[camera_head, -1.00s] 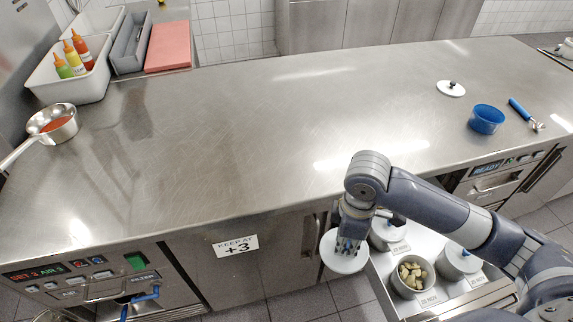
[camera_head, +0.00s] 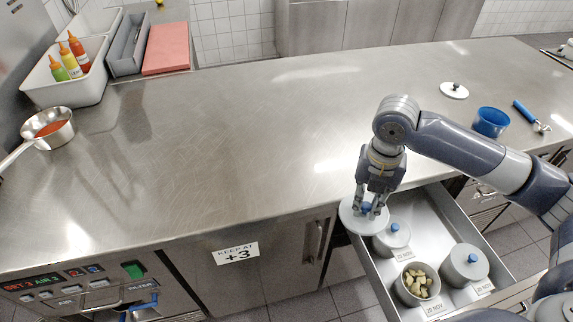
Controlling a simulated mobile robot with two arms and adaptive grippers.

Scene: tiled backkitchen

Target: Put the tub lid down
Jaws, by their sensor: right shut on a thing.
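My right gripper (camera_head: 369,206) is shut on the blue knob of a round grey-white tub lid (camera_head: 351,220). The lid is held roughly level by the counter's front edge, above the back left of the open drawer (camera_head: 477,229). In the drawer, an open tub (camera_head: 403,293) holds pale yellow-green chunks. Two other tubs, one behind it (camera_head: 392,251) and one to its right (camera_head: 465,267), have lids with blue knobs on. My left gripper is not in view.
The steel counter (camera_head: 230,150) is clear across its middle. At its right are a white lid with a black knob (camera_head: 455,91), a blue bowl (camera_head: 490,122) and a blue-handled scoop (camera_head: 524,110). A saucepan (camera_head: 48,129) and a white bin with bottles (camera_head: 85,93) stand at left.

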